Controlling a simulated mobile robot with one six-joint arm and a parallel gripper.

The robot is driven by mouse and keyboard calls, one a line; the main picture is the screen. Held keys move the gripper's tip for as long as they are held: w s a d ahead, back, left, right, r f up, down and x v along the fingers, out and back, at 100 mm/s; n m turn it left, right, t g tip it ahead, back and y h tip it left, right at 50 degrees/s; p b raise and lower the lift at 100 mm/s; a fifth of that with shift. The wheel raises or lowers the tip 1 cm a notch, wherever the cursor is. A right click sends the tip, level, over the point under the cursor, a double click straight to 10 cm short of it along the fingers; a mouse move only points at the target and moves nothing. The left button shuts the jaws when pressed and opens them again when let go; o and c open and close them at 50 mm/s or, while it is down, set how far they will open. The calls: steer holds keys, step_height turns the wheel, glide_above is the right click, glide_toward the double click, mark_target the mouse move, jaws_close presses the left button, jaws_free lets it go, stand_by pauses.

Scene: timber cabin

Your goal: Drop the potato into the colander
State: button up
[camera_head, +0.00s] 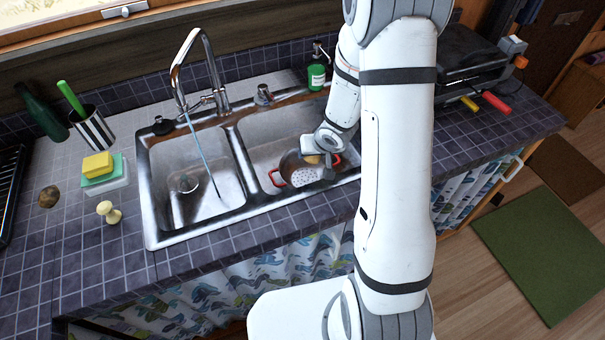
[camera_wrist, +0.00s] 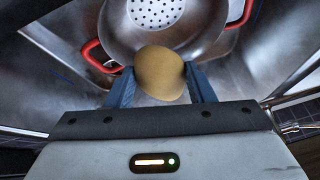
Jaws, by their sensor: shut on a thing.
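The metal colander (camera_head: 304,177) with red handles sits in the right sink basin; its perforated bottom (camera_wrist: 156,12) and a red handle also show in the wrist view. My gripper (camera_wrist: 158,80) is shut on the tan, rounded potato (camera_wrist: 161,72), with one blue finger on each side of it. In the head view the potato (camera_head: 313,158) is a small patch at my gripper, above the colander. The wrist view shows the colander beyond the potato. My gripper partly hides the colander's right side in the head view.
A tall faucet (camera_head: 190,62) with a thin blue stream stands over the left basin (camera_head: 183,185). A green soap bottle (camera_head: 316,76) is behind the right basin. Sponges (camera_head: 98,166), a pale knobbed object (camera_head: 108,211) and a brown round item (camera_head: 48,196) lie on the left counter.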

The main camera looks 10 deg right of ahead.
steer(key=shift+f+b, duration=2.1)
steer(key=shift+f, duration=0.2)
steer(key=o, duration=1.1)
steer(key=shift+r, duration=0.1)
steer(key=p+v, duration=0.4)
steer(key=v, duration=0.3)
steer(key=shift+s+r, duration=0.15)
steer(key=shift+r, duration=0.2)
